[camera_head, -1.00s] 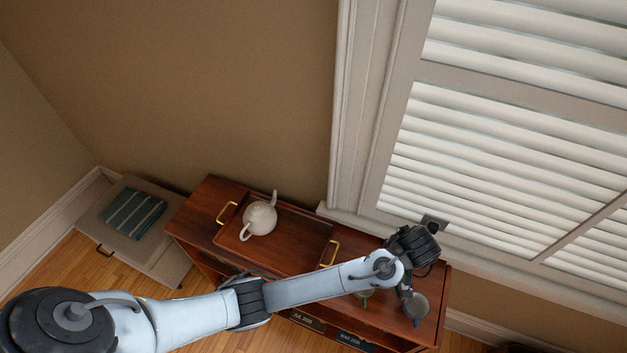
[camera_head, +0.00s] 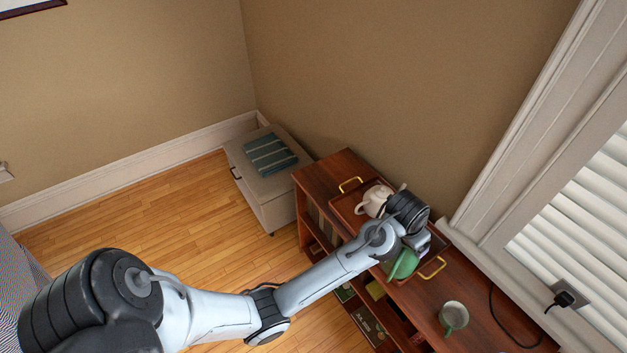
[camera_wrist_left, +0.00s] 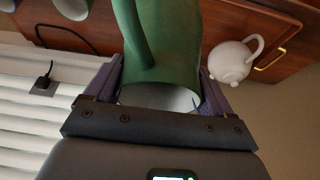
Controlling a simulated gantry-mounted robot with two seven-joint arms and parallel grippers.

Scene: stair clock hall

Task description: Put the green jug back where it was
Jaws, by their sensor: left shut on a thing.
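My left gripper (camera_head: 418,248) is shut on the green jug (camera_head: 403,265), over the right end of the wooden tray (camera_head: 342,205). In the left wrist view the green jug (camera_wrist_left: 165,45) sits between the two fingers of my gripper (camera_wrist_left: 158,92), with its open rim toward the palm. The head view does not show whether the jug touches the tray. A white teapot (camera_head: 372,201) stands on the tray, beside the gripper; it also shows in the left wrist view (camera_wrist_left: 230,62). My right gripper is not in view.
The tray is on a reddish wooden cabinet (camera_head: 490,305). A grey mug with a green handle (camera_head: 453,315) stands right of the tray, near a black cord and plug (camera_head: 564,298). A low grey box (camera_head: 262,175) with teal books (camera_head: 269,154) stands left.

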